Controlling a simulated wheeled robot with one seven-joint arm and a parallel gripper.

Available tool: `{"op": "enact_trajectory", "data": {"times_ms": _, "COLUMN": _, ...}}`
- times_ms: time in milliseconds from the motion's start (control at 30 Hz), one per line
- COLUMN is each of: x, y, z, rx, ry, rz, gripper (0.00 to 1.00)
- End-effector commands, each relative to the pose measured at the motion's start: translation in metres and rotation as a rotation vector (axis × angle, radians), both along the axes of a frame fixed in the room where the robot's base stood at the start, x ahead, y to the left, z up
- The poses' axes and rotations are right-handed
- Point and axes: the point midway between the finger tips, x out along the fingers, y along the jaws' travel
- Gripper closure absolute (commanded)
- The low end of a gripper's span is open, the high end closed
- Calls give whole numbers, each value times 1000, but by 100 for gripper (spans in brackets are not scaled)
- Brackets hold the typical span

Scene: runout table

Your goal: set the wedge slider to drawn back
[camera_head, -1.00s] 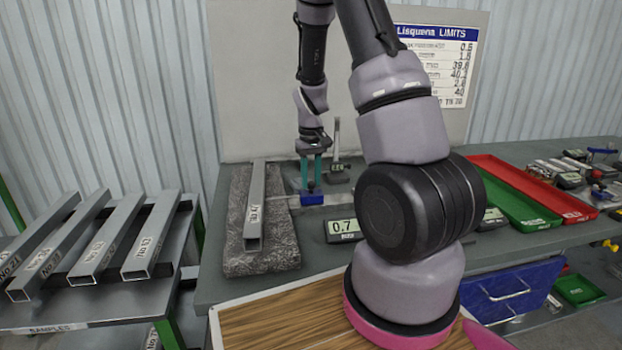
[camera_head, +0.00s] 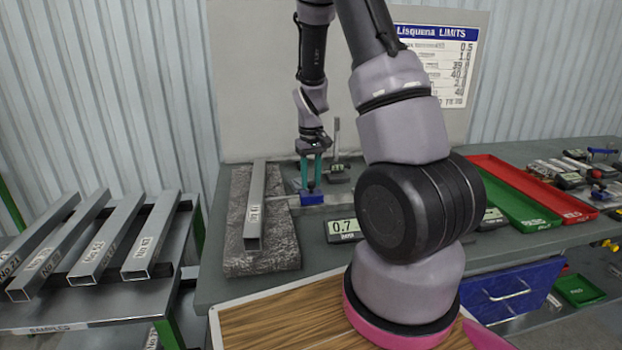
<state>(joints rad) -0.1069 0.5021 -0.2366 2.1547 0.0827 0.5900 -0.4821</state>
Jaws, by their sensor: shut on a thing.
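My gripper (camera_head: 312,187) has teal fingers that point down at the bench. It is shut on a small blue block (camera_head: 311,199), which appears to be the grip of the wedge slider. A thin pale metal strip (camera_head: 335,198) shows to the right of the block, low on the bench. To the left, a square steel tube marked with a label (camera_head: 254,215) lies lengthwise on a grey stone slab (camera_head: 283,255). The strip's end near the tube is too small to make out. A digital gauge (camera_head: 345,229) reading 0.7 sits in front, partly hidden by my arm.
A small stand with an upright post (camera_head: 337,150) is just behind my gripper. A sample rack with several tubes (camera_head: 95,245) stands at left. Green (camera_head: 520,208) and red (camera_head: 545,190) trays are at right. My arm hides the bench's middle.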

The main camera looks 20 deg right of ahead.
Motion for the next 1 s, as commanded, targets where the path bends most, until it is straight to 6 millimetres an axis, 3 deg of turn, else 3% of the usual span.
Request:
{"op": "enact_trajectory", "data": {"times_ms": 333, "x": 0, "y": -7, "z": 1, "rx": 0, "ry": -3, "rz": -3, "gripper": 100}}
{"op": "enact_trajectory", "data": {"times_ms": 700, "x": -15, "y": -84, "z": 1, "rx": -1, "ry": -4, "rz": -6, "gripper": 100}}
{"op": "enact_trajectory", "data": {"times_ms": 833, "x": -19, "y": -99, "z": 1, "rx": -1, "ry": -4, "rz": -3, "gripper": 100}}
{"op": "enact_trajectory", "data": {"times_ms": 1000, "x": -19, "y": -104, "z": 1, "rx": -2, "ry": -4, "rz": 1, "gripper": 100}}
